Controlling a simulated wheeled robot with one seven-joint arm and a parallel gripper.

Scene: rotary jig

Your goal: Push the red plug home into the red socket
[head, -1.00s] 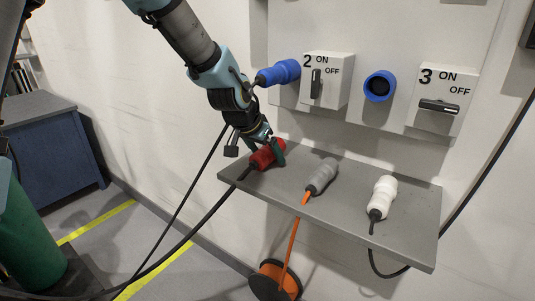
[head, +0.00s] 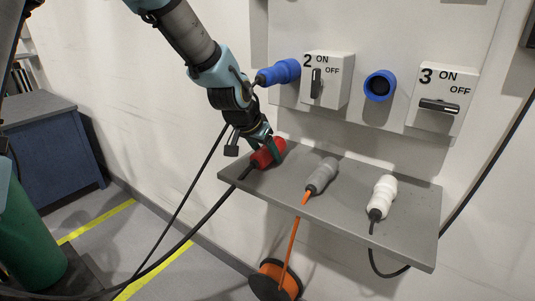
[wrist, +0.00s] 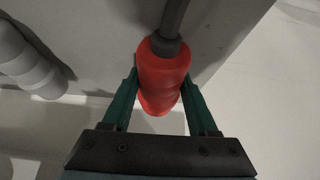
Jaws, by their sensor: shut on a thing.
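The red plug (head: 267,153) lies at the left end of the grey shelf, its dark cable running off to the lower left. My gripper (head: 262,148) is over it from above. In the wrist view the red plug (wrist: 162,75) sits between the two green fingers of my gripper (wrist: 162,95), which are shut on its sides. The plug appears to rest on the shelf still. No red socket shows in either view.
The grey shelf (head: 350,195) also bears a grey plug (head: 322,175) and a white plug (head: 382,197). Above are switch box 2 (head: 338,90) with a blue plug (head: 278,73) at its left, an empty blue socket (head: 380,86) and switch box 3 (head: 445,75). An orange cable reel (head: 275,281) stands below.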

